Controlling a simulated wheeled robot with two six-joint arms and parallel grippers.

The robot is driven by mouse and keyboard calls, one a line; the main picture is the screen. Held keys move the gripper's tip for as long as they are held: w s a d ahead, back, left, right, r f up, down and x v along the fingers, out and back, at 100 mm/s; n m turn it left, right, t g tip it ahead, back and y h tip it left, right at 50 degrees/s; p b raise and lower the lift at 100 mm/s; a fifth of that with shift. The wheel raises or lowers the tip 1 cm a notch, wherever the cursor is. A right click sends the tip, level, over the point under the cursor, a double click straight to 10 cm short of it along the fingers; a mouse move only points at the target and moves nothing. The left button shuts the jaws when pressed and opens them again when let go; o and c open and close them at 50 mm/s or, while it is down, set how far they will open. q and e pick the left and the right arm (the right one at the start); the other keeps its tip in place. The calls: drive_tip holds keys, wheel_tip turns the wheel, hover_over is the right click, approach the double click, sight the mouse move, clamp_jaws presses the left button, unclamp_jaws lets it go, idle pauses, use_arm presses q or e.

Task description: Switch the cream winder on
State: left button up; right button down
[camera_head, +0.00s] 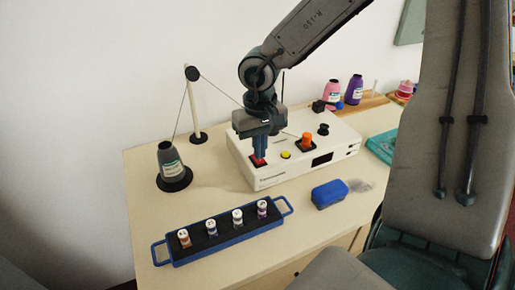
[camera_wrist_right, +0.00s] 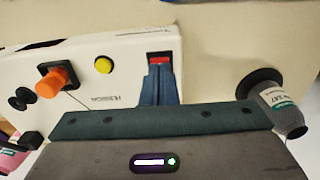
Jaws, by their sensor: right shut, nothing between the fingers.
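The cream winder (camera_head: 283,176) is a low box on the counter with a red switch (camera_head: 257,163), a yellow button (camera_head: 285,155) and an orange knob (camera_head: 306,139) on its top. The red switch also shows in the wrist view (camera_wrist_right: 158,59), in a dark frame just beyond my fingertips. My right gripper (camera_head: 260,157) is shut and empty, pointing down at the red switch; its fingers hide part of it. The fingertips are at or very near the switch, and I cannot tell whether they touch. Which way the switch is set is hidden. My left gripper is not in view.
A grey thread cone (camera_head: 169,158) stands left of the winder, by a thread post (camera_head: 196,110). A blue tray (camera_head: 219,241) with several small spools lies in front, and a blue block (camera_head: 329,194) lies at the winder's front right. Pink and purple cones (camera_head: 354,90) stand behind.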

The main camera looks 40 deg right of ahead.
drive_tip(key=shift+f+b, duration=0.4)
drive_tip(key=shift+f, duration=0.1)
drive_tip(key=shift+r, duration=0.1)
drive_tip(key=shift+r+p, duration=2.85)
drive_tip(key=shift+r, duration=0.6)
